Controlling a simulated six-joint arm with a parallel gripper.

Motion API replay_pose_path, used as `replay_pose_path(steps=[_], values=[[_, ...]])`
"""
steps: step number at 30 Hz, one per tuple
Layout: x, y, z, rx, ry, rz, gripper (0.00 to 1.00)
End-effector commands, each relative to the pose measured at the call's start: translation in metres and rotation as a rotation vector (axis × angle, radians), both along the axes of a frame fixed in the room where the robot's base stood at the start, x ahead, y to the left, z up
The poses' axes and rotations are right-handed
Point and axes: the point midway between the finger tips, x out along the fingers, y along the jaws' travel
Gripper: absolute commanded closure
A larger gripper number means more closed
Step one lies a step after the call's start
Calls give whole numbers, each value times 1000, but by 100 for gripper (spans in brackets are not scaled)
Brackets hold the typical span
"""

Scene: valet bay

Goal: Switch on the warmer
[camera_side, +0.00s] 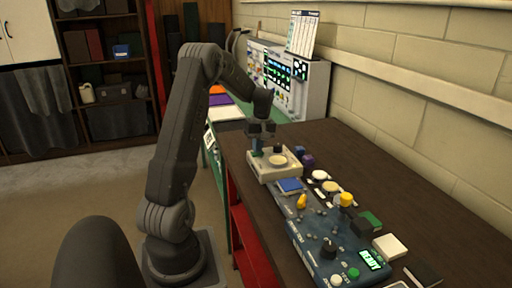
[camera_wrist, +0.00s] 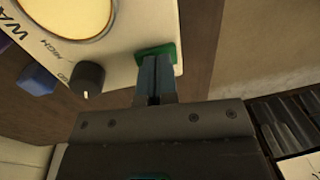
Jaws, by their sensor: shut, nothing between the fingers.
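The warmer (camera_side: 262,171) is a cream box with a pale round plate (camera_side: 278,160) on top, standing on the dark brown bench. In the wrist view its cream top (camera_wrist: 119,45) carries the letters "WA", the word "HIGH" and a black knob (camera_wrist: 87,79). A green switch piece (camera_wrist: 168,50) sits near the corner of that top. My gripper (camera_wrist: 153,62) is shut and empty, with its blue-grey fingertips right over the green piece. They seem to touch it and hide part of it. In the side view my gripper (camera_side: 257,150) points down at the warmer's left part.
A blue control panel (camera_side: 325,250) with knobs, buttons and a green "READY" display (camera_side: 371,259) lies nearer the camera. Purple, yellow, green and white small items stand along the bench to the warmer's right. A white cabinet (camera_side: 317,90) stands behind.

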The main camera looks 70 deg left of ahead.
Motion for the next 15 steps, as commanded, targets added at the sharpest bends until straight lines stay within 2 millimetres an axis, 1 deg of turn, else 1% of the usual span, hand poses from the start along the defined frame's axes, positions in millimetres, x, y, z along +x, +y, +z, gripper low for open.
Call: replay_pose_path(steps=[5,8,11,15], values=[[0,0,3,1,-1,1,100],[-1,1,12,3,-2,1,100],[-3,1,28,4,-3,1,100],[-7,1,60,5,-5,1,100]])
